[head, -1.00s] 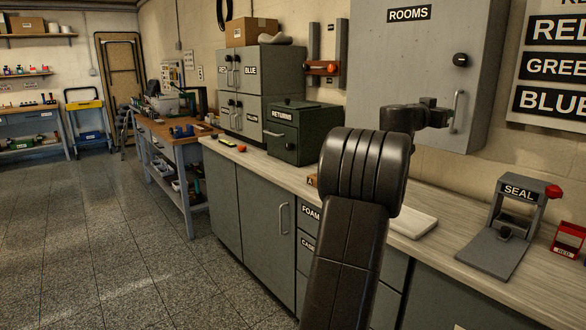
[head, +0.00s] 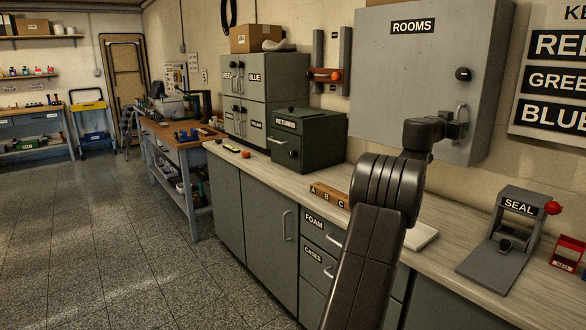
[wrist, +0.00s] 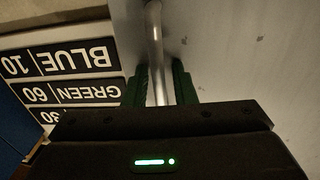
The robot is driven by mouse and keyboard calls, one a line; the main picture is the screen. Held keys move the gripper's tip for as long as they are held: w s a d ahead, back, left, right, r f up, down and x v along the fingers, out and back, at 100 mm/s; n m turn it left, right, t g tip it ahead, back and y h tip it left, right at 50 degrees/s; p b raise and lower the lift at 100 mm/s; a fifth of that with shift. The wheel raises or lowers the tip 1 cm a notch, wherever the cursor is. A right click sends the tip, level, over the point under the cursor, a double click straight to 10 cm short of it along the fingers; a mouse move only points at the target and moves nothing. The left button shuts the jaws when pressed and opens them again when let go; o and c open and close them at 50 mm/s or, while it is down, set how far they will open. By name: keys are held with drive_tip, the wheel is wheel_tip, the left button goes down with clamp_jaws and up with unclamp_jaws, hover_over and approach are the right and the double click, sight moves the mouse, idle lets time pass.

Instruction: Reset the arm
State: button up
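My gripper (head: 462,128) is at the handle (head: 459,118) of the grey wall cabinet marked ROOMS (head: 420,75). In the wrist view the metal handle (wrist: 156,50) runs between the two green fingers of my gripper (wrist: 160,85). The fingers stand apart on either side of the bar, and a narrow gap shows to its right. Whether the left finger touches the bar is unclear. The cabinet door is closed. My arm reaches up over the counter and hides part of it.
On the counter (head: 455,228) are a green RETURNS box (head: 310,140), a wooden A-B-C block (head: 328,195), a SEAL press (head: 505,240) and a red holder (head: 566,253). A key board (head: 550,80) hangs right of the cabinet. The floor at left is clear.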

drive_tip(key=shift+s+a+b, duration=0.3)
drive_tip(key=shift+b, duration=0.15)
drive_tip(key=b+v, duration=0.5)
drive_tip(key=v, duration=0.8)
drive_tip(key=p+x, duration=0.6)
drive_tip(key=x, duration=0.8)
drive_tip(key=shift+w+r, duration=0.1)
drive_tip(key=s+a+m+g+h+p, duration=0.1)
drive_tip(key=a+p, duration=0.3)
drive_tip(key=a, duration=0.6)
drive_tip(key=s+a+m+g+h+p, duration=0.1)
drive_tip(key=s+a+m+g+p, duration=0.1)
drive_tip(key=a, duration=0.9)
drive_tip(key=s+a+m+g+p, duration=0.1)
drive_tip(key=s+a+g+p, duration=0.3)
drive_tip(key=a, duration=0.6)
drive_tip(key=shift+s+a+m+h+p, duration=0.3)
drive_tip(key=shift+s+m+h+p, duration=0.15)
drive_tip(key=shift+p, duration=0.75)
